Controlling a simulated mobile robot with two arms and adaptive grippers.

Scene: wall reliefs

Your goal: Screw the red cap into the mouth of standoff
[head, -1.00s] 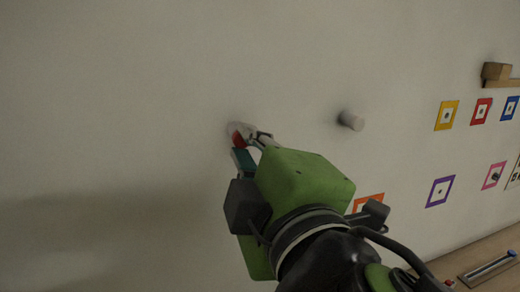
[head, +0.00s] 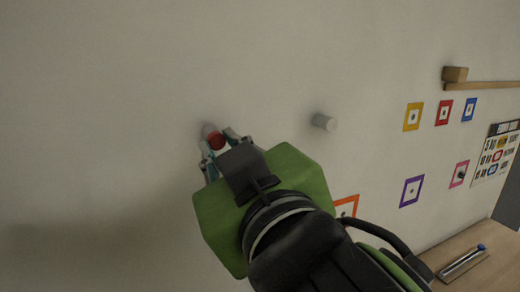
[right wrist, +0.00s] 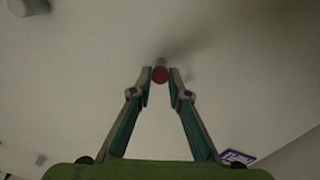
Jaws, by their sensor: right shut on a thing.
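The red cap (head: 216,141) is at the front end of a pale standoff (head: 207,130) on the wall. My right gripper (head: 219,145) is shut on the cap, one finger on each side of it. In the right wrist view the cap (right wrist: 160,74) sits between the fingertips (right wrist: 160,78), with the grey standoff (right wrist: 165,58) right behind it. The cap covers the standoff's mouth, so how deep it is seated cannot be told. My left gripper is not in view.
A second pale standoff (head: 324,121) sticks out of the wall to the right. Several coloured square frames, including a yellow one (head: 413,116), hang farther right, with a wooden ledge (head: 495,85) above. A wooden table (head: 485,260) is at lower right. The left wall is bare.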

